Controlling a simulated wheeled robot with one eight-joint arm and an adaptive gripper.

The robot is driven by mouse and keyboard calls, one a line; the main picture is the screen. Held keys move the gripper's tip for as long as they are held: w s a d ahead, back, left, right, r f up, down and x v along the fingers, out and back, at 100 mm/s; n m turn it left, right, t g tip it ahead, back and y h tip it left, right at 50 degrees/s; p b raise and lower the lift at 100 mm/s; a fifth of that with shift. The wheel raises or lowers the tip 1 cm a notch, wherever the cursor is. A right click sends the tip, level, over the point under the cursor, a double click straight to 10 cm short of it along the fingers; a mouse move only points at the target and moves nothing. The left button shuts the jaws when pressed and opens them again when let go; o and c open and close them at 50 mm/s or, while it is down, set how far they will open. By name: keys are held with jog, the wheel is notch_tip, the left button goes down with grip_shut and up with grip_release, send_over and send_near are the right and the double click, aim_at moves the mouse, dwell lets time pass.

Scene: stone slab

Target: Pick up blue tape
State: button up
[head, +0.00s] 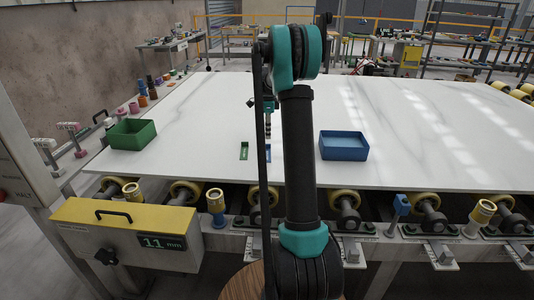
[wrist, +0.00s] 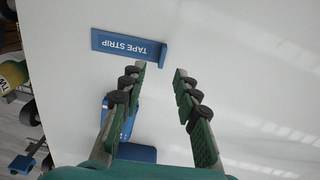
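The blue tape (wrist: 126,46) lies on the pale stone slab in the wrist view. It is a flat blue strip with upside-down "TAPE STRIP" lettering and a raised tab at its right end. My gripper (wrist: 161,72) is open, its two green fingers apart with only bare slab showing between them. The fingertips appear just below the tape's right end in the picture. I cannot tell their height above it. In the head view my arm hides most of the gripper and I cannot clearly make out the blue tape.
A green tray (head: 131,135) stands on the slab (head: 420,140) at the left, and a blue tray (head: 343,146) at the right. Rollers line the slab's front edge. Blue parts show behind the left finger, partly hidden.

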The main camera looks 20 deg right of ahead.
aim_at(267, 153)
jog(key=shift+w+f, duration=0.1)
jog(key=shift+f, duration=3.1)
jog(key=shift+c, duration=0.6)
grip_shut()
